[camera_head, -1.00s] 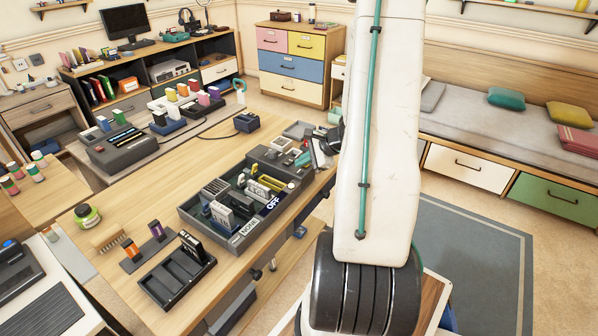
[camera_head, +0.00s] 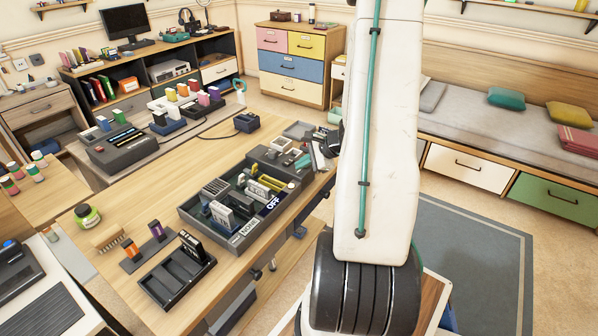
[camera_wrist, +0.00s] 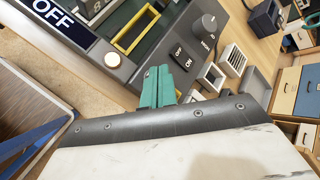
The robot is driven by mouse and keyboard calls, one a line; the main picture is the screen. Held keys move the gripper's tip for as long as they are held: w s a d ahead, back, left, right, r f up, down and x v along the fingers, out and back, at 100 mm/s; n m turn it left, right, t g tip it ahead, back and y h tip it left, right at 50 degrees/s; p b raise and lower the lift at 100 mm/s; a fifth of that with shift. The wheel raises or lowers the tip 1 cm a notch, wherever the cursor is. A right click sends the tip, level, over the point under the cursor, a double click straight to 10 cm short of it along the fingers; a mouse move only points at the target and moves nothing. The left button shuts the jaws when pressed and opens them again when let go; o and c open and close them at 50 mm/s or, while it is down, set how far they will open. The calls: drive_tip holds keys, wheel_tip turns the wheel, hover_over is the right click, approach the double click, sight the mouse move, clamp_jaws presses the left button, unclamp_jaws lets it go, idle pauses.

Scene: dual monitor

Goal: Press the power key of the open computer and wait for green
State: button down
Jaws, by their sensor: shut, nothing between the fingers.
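The open computer is a dark grey case (camera_head: 186,222) on the wooden desk, with parts inside and a panel reading OFF (camera_head: 272,203). The wrist view shows the OFF panel (camera_wrist: 50,16), a round cream button or lamp (camera_wrist: 112,60), a black rocker key (camera_wrist: 183,57) marked OFF and ON, and a dark knob (camera_wrist: 205,24). No green light shows. My gripper (camera_wrist: 157,72) has teal fingers closed together and empty, over the case edge just left of the rocker key; contact cannot be told.
A yellow-framed slot (camera_wrist: 135,32) and small white boxes (camera_wrist: 232,60) lie close to the fingers. Floor with a grey rug (camera_head: 470,250) is clear at right.

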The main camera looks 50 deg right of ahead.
sight(303, 172)
drive_tip(key=shift+f, duration=0.4)
idle(0.3)
drive_tip(key=shift+r, duration=0.8)
drive_tip(key=shift+r, duration=0.1)
drive_tip(key=shift+r, duration=2.4)
